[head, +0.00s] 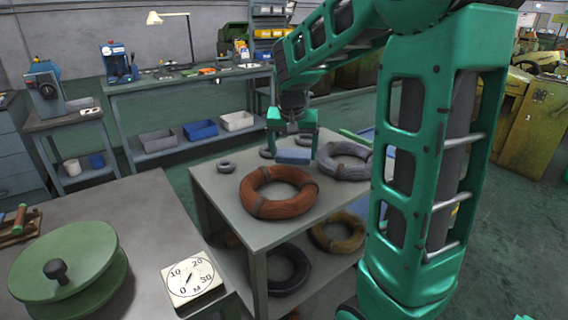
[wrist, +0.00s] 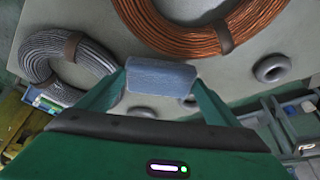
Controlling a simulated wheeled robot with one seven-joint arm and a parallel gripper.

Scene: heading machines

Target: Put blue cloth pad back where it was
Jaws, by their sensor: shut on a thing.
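My gripper (head: 294,150) is shut on the blue cloth pad (head: 294,157), a small pale blue block. It is over the top of a grey two-level stand (head: 222,205), behind the copper wire coil. In the wrist view the pad (wrist: 160,76) sits between the two green fingers of my gripper (wrist: 160,82). Whether the pad touches the stand top cannot be told.
The stand top carries a copper coil (head: 250,204), a grey wire coil (head: 358,169) and small grey rings, one at the left (head: 226,167). More coils lie on its lower shelf. A grey table (head: 130,205) with a green round lidded thing (head: 66,262) and a dial (head: 190,283) is at the front left.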

